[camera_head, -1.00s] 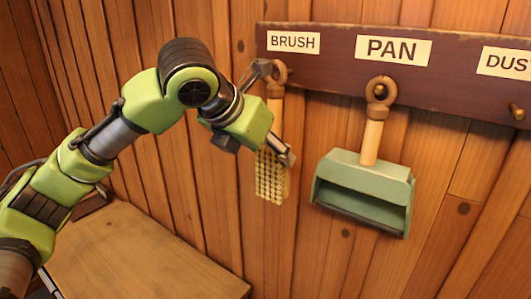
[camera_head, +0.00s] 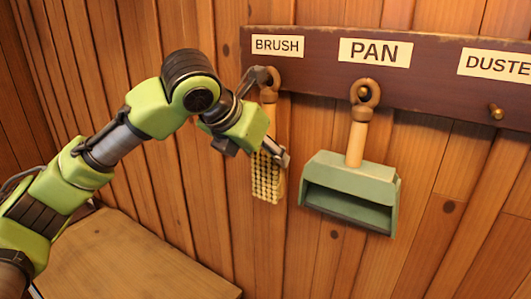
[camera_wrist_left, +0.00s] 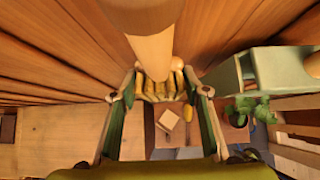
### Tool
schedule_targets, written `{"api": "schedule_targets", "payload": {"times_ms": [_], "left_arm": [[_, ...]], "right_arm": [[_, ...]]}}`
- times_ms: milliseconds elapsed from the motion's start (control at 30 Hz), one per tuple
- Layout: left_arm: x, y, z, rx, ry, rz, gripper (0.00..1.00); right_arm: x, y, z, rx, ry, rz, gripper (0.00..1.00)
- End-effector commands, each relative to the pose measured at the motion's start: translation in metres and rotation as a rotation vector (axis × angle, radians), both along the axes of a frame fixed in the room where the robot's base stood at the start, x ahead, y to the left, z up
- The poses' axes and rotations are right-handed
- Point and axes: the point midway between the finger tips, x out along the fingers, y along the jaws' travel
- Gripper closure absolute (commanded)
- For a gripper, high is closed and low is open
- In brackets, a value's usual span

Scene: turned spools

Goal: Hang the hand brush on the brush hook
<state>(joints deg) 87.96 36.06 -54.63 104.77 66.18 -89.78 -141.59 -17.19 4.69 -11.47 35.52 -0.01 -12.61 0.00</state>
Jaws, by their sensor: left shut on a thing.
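The hand brush (camera_head: 267,180) hangs upright with its pale bristles down, below the BRUSH label (camera_head: 278,46) on the dark rack board. My left gripper (camera_head: 271,117) is shut on the hand brush, coming from the left. The brush's ring is at the brush hook, up against the board; whether it is around the hook or only in front of it, I cannot tell, as a finger partly covers it. In the left wrist view the wooden handle (camera_wrist_left: 153,50) runs between the two fingers, with the bristles beyond. My right gripper is not in view.
A green dustpan (camera_head: 350,188) hangs from the PAN hook close to the right of the brush. A bare peg (camera_head: 495,112) is further right under a partly cut-off label. A wooden table top (camera_head: 140,260) is at lower left. A green plant (camera_wrist_left: 255,110) shows below.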

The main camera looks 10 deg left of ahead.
Motion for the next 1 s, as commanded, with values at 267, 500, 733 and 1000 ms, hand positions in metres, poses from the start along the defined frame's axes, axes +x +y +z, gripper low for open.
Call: {"api": "schedule_targets", "payload": {"times_ms": [267,500,733,1000], "left_arm": [[0.000,0.000,0.001,-0.001,-0.002,0.000,0.83],[0.000,0.000,0.001,0.000,-0.001,0.000,0.38],[-0.002,0.001,0.002,0.000,0.000,0.000,0.38],[-0.030,0.013,0.035,-0.001,-0.006,0.000,0.38]], "right_arm": [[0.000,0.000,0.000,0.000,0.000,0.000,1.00],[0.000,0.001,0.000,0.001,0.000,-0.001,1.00],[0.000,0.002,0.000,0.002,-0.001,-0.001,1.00],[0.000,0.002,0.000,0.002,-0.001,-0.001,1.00]]}}
